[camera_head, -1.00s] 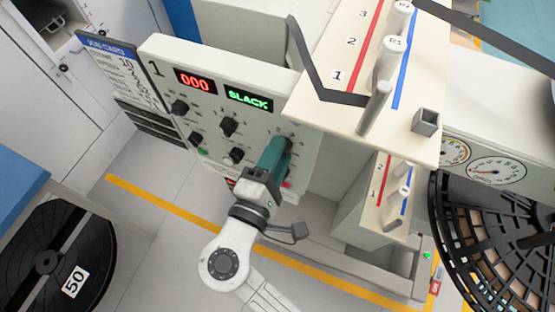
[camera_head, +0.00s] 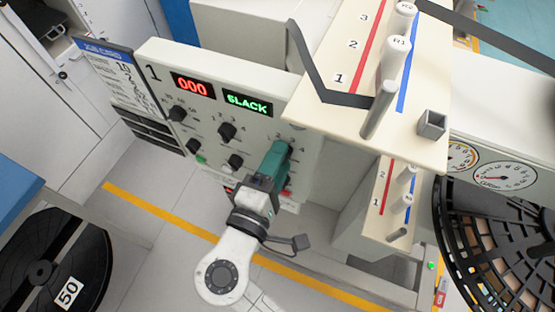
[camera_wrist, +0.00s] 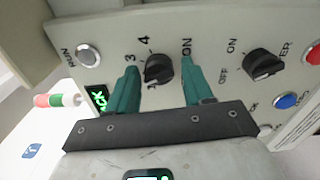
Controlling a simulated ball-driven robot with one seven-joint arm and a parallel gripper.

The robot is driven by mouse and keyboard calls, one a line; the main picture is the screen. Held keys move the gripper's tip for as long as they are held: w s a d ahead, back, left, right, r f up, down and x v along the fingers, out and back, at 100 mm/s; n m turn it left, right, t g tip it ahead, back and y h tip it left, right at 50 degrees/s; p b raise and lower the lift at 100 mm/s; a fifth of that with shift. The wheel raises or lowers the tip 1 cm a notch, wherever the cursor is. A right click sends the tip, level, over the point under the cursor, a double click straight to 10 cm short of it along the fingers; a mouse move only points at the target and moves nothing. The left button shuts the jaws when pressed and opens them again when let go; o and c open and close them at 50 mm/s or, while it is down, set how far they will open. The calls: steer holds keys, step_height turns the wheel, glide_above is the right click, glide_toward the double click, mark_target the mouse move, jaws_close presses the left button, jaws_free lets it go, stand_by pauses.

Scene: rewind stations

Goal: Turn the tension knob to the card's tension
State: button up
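My gripper (camera_head: 277,158) is at the lower right of station 1's pale control panel (camera_head: 255,75). In the wrist view my gripper (camera_wrist: 160,88) has its two teal fingers apart, one on each side of a black knob (camera_wrist: 159,68), with gaps between. The numbers 3 and 4 show near this knob; its name is hidden, so I cannot tell whether it is the tension knob. Other black knobs (camera_head: 227,131) sit to the left. The green display (camera_head: 248,103) reads SLACK and the red one (camera_head: 194,84) reads 000. The job card (camera_head: 112,72) is too small to read fully.
A cream roller plate (camera_head: 330,120) with pegs and a dark web strip overhangs right of my gripper. Another black knob (camera_wrist: 264,63), a blue button (camera_wrist: 286,101) and a red button (camera_wrist: 314,55) lie to the right in the wrist view. A black reel (camera_head: 45,270) is at lower left.

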steer(key=shift+o, duration=0.7)
steer(key=b+v, duration=0.1)
steer(key=v, duration=0.9)
steer(key=shift+s, duration=0.35)
steer(key=shift+a, duration=0.15)
